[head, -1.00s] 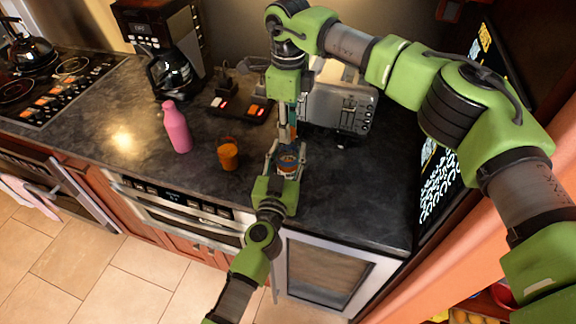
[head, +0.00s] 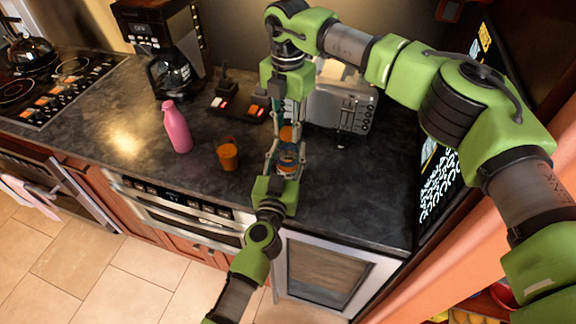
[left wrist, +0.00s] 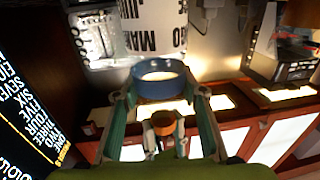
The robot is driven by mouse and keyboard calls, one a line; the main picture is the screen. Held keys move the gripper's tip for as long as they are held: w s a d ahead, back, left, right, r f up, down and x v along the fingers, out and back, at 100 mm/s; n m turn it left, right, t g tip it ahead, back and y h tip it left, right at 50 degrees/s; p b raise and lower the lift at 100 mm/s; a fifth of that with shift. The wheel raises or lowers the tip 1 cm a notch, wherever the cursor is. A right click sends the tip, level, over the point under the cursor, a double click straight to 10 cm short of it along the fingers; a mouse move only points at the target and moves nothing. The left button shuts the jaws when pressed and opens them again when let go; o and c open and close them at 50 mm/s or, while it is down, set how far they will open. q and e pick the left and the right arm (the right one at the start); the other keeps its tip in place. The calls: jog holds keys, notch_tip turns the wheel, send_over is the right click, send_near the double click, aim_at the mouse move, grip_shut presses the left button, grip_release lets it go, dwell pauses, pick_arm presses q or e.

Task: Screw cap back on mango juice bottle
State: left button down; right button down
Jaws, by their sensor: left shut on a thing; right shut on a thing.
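The mango juice bottle (head: 288,158) stands in the left gripper (head: 286,160), which is shut around it. In the head view its blue band and some orange show between the fingers. In the left wrist view the fingers flank a blue ring (left wrist: 160,81), with white lettered label (left wrist: 152,25) above it. My right gripper (head: 288,128) points down from above, shut on a small orange cap (head: 286,133), over the bottle. Whether cap and bottle touch is hidden. A small orange round piece (left wrist: 163,122) also shows low in the left wrist view, between pale grips.
An orange cup (head: 228,156) and a pink bottle (head: 177,128) stand left of the grippers. A toaster (head: 340,106) is at the back right, and a coffee maker (head: 168,50) at the back left. The counter's front left (head: 110,135) is clear.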

jog(key=m, duration=0.5)
jog(key=shift+m, duration=0.3)
jog(key=m, duration=0.5)
jog(key=c, duration=1.6)
grip_release()
jog(key=shift+c, duration=0.2)
jog(key=shift+r, duration=0.1)
notch_tip(320, 180, up, 12)
pick_arm(q)
jog(key=c, duration=1.2)
grip_release()
